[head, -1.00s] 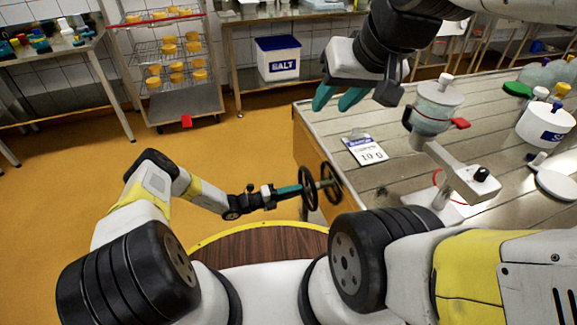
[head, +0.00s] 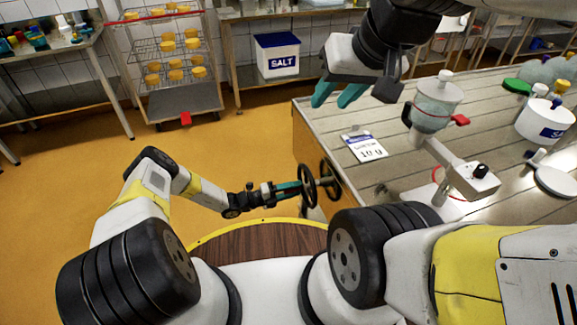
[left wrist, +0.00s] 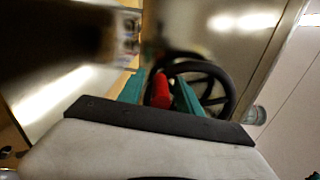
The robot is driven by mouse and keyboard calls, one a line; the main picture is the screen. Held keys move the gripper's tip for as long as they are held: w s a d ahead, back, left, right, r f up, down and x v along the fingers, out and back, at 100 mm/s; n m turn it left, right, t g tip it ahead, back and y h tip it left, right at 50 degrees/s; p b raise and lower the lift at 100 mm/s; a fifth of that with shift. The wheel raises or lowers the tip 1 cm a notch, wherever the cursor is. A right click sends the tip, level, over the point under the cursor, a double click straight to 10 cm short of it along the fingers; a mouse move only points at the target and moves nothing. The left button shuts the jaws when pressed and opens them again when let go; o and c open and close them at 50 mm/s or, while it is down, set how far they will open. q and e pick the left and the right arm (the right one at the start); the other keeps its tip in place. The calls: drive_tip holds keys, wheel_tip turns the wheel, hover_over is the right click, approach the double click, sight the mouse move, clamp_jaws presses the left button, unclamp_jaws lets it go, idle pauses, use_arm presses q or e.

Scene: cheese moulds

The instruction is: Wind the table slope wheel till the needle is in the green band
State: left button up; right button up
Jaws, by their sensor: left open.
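A black spoked handwheel (head: 307,187) stands out from the near left end of the table, with a second black wheel (head: 330,181) just behind it. In the left wrist view the wheel (left wrist: 222,88) shows a rim and spokes. My left gripper (head: 292,189) is at the front wheel, its teal fingers open. In the left wrist view the fingers lie on either side of a red handle (left wrist: 160,90); I cannot tell whether they touch it. My right gripper (head: 337,97) hangs open and empty above the table's far left corner. I cannot make out a needle or green band.
The slatted table (head: 400,110) holds a price-like card (head: 364,147), a clear dispenser (head: 437,103) on a stand, and a white tub (head: 545,121). A cheese rack (head: 180,103) and a salt bin (head: 278,57) stand behind. The floor on the left is clear.

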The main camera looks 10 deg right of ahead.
use_arm(q)
drive_tip(key=s+a, duration=0.1)
drive_tip(key=a, duration=0.6)
drive_tip(key=shift+s+a, duration=0.25)
drive_tip(key=shift+a, duration=0.1)
drive_tip(key=shift+a, duration=0.1)
